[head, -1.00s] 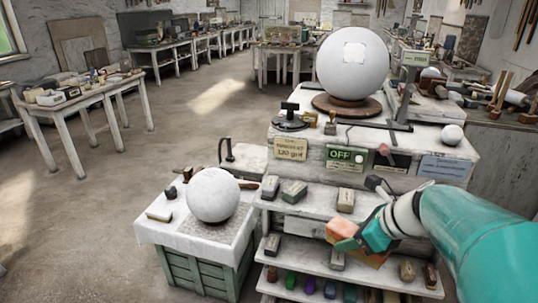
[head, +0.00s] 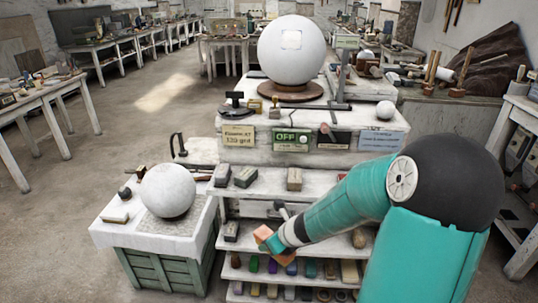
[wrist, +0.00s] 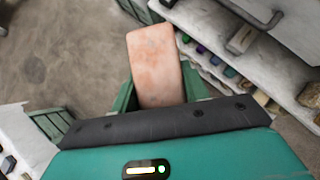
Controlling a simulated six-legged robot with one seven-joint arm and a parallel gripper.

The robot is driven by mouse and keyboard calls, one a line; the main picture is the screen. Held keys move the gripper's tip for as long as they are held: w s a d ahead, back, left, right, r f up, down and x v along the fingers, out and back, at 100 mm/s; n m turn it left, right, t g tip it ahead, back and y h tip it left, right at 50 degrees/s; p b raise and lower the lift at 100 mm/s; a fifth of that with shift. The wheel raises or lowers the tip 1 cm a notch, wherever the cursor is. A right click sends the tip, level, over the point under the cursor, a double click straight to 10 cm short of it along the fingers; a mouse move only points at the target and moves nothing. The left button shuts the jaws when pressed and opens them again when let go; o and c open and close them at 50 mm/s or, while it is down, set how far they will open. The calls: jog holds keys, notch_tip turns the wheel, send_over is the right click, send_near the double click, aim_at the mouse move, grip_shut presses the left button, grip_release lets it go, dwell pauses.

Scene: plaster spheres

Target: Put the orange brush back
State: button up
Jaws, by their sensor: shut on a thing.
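My gripper (head: 272,243) is shut on the orange brush (head: 263,233), a block-shaped piece seen in front of the left part of the stepped shelf unit (head: 270,181). In the wrist view the brush (wrist: 155,62) is a pale orange block with rounded corners, sticking out beyond my gripper (wrist: 158,95) between its green fingers. Its bristles cannot be made out. A lower shelf of the unit holds a row of small coloured pieces, among them a purple one (head: 272,266). My arm hides part of the shelves on the right.
A green crate (head: 165,270) with a white cloth and a plaster sphere (head: 168,190) stands left of the shelves. Grey blocks (head: 245,177) lie on the upper shelf. A large sphere (head: 290,55) rests on a round stand on top. The floor at left is open.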

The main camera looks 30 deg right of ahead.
jog(key=shift+w+a+f, duration=0.25)
jog(key=shift+f, duration=0.25)
jog(key=shift+a+f, duration=0.1)
jog(key=shift+f, duration=0.15)
jog(key=shift+w+a+f, duration=0.2)
jog(key=shift+a, duration=0.05)
